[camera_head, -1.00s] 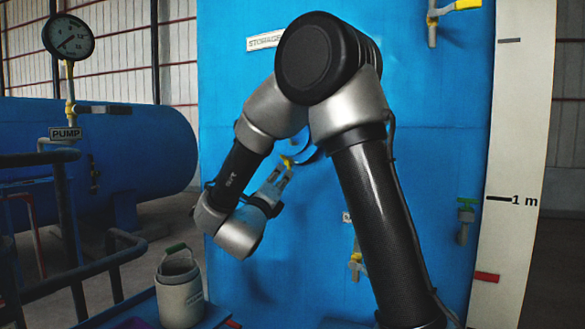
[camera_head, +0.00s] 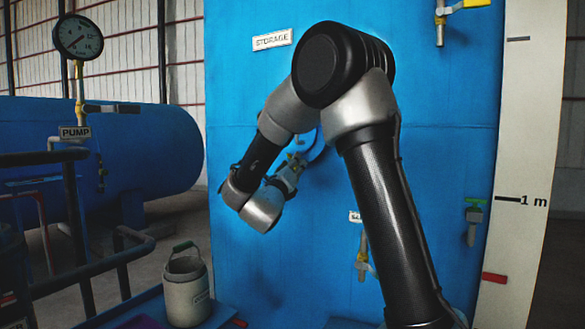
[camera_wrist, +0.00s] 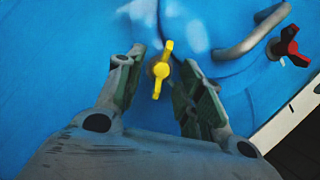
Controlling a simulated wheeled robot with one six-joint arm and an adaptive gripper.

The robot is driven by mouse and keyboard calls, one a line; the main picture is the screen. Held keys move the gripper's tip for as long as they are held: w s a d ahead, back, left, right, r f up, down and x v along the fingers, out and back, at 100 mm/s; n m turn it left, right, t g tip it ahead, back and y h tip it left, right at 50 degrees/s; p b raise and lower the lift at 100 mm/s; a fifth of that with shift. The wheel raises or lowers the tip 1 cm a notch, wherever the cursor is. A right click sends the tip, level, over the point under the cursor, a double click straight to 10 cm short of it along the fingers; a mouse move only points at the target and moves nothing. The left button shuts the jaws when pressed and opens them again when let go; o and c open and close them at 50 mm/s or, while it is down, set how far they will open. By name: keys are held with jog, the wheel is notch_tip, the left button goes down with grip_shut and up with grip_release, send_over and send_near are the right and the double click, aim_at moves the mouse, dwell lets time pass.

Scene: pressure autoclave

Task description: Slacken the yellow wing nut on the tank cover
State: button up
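The yellow wing nut (camera_wrist: 161,69) shows in the wrist view, its two wings running roughly up and down, against the blue tank. My gripper (camera_wrist: 163,62) is open, with one finger to its left and one to its right. The nut lies between the fingertips in the picture; I see no contact, and the depth is hard to judge. In the head view my gripper (camera_head: 293,165) points at the round blue cover (camera_head: 318,145) on the tank front. The arm hides part of the cover, and the nut is hard to make out there.
In the wrist view a grey bent handle (camera_wrist: 252,35) and a red knob (camera_wrist: 289,46) lie to the upper right. In the head view a grey canister (camera_head: 186,292) stands at the lower left, by dark railings (camera_head: 85,285). A white height scale (camera_head: 520,150) is at the right.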

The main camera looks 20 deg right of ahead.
jog(key=shift+c, duration=0.3)
grip_shut()
jog(key=shift+s+d+r+n+t+y, duration=0.1)
jog(key=shift+n+y, duration=0.4)
jog(key=shift+n, duration=0.65)
jog(key=shift+a+r+n+t+y, duration=0.1)
jog(key=shift+n+y, duration=0.4)
jog(key=shift+n, duration=0.6)
jog(key=shift+s+d+n+t+y, duration=0.1)
jog(key=shift+n+y, duration=0.4)
jog(key=shift+n, duration=0.65)
jog(key=shift+o, duration=0.3)
grip_release()
